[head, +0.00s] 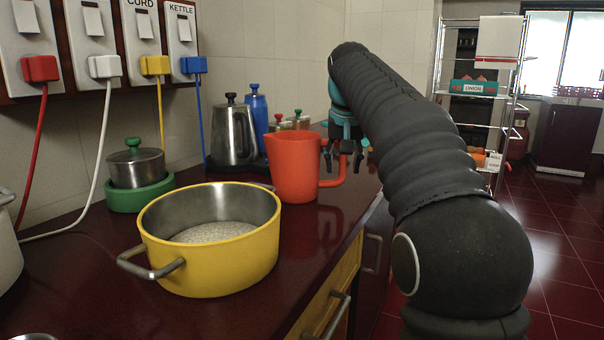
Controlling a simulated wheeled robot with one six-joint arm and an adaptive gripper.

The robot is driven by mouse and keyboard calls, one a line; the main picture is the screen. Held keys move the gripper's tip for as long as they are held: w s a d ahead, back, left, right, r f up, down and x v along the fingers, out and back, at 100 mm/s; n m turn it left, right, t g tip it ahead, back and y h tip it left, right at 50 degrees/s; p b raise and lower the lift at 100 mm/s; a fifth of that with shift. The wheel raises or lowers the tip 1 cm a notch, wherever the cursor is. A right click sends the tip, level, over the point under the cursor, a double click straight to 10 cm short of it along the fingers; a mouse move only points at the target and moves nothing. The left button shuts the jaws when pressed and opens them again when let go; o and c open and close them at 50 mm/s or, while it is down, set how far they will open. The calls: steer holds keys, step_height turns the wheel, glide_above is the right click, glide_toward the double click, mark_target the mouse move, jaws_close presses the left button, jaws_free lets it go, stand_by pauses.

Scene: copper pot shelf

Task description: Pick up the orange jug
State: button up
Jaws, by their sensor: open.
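The orange jug (293,167) stands upright on the dark red counter, behind the yellow pot. Its handle (341,170) points right, toward the counter's front edge. My gripper (343,160) is open at the handle, with its dark fingers pointing down around the upper part of it. I cannot tell whether the fingers touch the handle. My black-sleeved arm reaches in from the lower right and hides part of the counter behind the gripper.
A yellow pot (208,258) stands in front of the jug. A steel kettle (233,134), a blue bottle (257,113) and small jars stand behind it. A steel pot on a green base (139,195) is at left. Bare counter (322,225) shows right of the pot.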

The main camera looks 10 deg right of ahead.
steer(key=shift+w+f, duration=0.15)
steer(key=shift+f, duration=0.2)
steer(key=shift+c, duration=0.3)
jaws_close()
steer(key=shift+r, duration=0.2)
